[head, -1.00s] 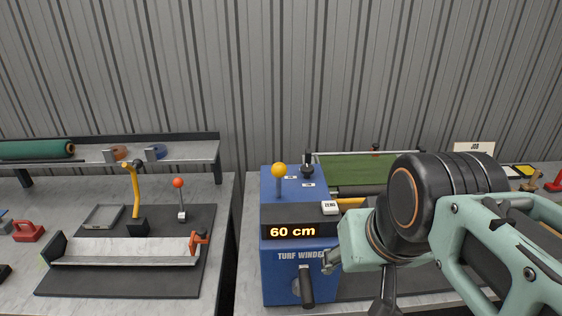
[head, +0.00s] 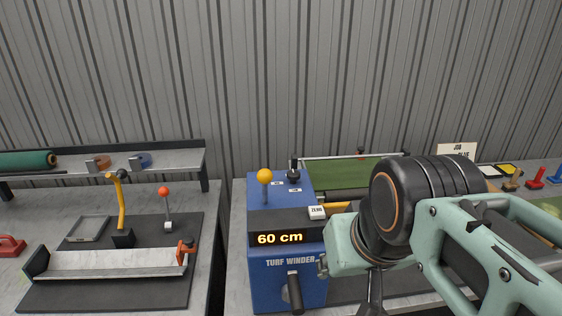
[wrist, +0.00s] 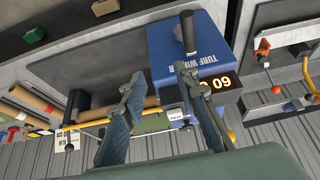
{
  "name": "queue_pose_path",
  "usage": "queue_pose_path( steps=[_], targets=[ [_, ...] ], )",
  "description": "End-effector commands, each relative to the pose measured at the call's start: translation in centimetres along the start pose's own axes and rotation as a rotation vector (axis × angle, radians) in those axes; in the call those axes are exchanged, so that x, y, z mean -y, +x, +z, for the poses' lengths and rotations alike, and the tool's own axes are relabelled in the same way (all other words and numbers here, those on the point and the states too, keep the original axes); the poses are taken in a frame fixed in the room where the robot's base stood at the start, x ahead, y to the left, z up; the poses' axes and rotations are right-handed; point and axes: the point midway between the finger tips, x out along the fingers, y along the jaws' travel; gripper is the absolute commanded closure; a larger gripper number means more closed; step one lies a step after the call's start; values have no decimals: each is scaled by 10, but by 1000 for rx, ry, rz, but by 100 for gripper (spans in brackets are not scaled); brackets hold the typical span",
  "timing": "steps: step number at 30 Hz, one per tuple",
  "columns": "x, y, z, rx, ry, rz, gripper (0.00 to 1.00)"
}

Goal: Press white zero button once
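The white zero button (head: 317,212) sits on top of the blue turf winder (head: 288,275), at the right end of its display. The display (head: 277,239) reads 60 cm. In the wrist view, the winder (wrist: 200,40) appears turned over, and a small white patch (wrist: 176,117) between the fingers looks like the button. My gripper (wrist: 158,72) is open, with two blue-grey fingers apart and nothing between them that I can see held. In the head view my arm's wrist is just right of the winder, and the fingers are mostly hidden. I see no contact with the button.
A yellow-knobbed lever (head: 265,177) and a black knob (head: 293,175) stand on the winder near the button. A dark crank handle (head: 294,292) is on its front. Green turf (head: 345,174) lies behind. A cutting station (head: 110,262) stands on the left bench.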

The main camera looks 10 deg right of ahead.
Motion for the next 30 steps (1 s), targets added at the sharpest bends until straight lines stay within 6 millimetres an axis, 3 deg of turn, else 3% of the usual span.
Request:
queue_pose_path(
  steps=[7, 30],
  targets=[
    [0, 0, 0, 0, 0, 0, 100],
    [0, 0, 0, 0, 0, 0, 100]
  ],
)
